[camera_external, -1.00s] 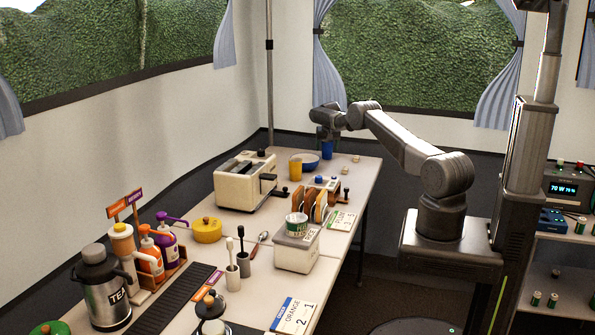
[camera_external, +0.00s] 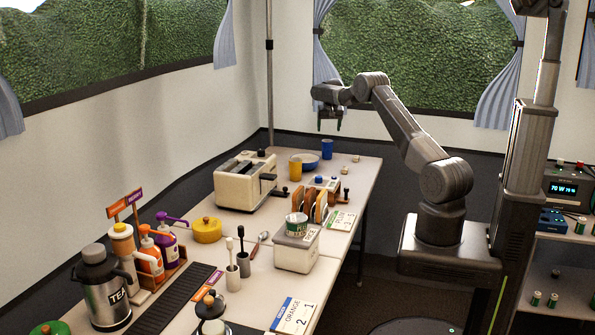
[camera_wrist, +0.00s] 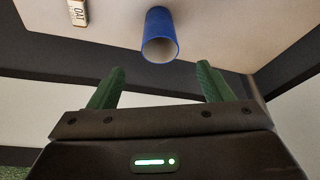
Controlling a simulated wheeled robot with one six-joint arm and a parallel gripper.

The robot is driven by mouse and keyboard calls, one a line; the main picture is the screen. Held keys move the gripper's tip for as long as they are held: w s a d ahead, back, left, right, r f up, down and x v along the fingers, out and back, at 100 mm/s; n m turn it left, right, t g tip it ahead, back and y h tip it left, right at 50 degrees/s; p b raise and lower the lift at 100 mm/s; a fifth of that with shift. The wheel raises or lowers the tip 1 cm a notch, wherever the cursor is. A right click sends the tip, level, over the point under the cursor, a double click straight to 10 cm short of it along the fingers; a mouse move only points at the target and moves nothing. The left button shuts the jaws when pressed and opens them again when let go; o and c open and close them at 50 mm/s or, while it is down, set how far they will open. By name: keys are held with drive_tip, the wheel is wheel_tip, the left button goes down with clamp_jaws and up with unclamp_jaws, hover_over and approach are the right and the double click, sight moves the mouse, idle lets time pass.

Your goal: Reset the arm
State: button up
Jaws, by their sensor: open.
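My gripper (camera_external: 330,122) is open and empty, pointing down in the air above the far end of the table (camera_external: 366,178). Its two green fingers (camera_wrist: 160,88) show spread apart in the wrist view. A blue cup (camera_external: 327,149) stands upright on the table below my gripper, apart from it. The cup also shows in the wrist view (camera_wrist: 160,38), beyond the fingertips.
A toaster (camera_external: 245,182), a toast rack (camera_external: 310,205) and a white bin (camera_external: 296,250) stand closer. The air around my raised arm is clear.

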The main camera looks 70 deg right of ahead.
sight(327, 145)
idle(0.3)
drive_tip(key=p+x, duration=0.1)
drive_tip(key=x, duration=1.1)
drive_tip(key=shift+p, duration=0.3)
drive_tip(key=shift+r, duration=0.75)
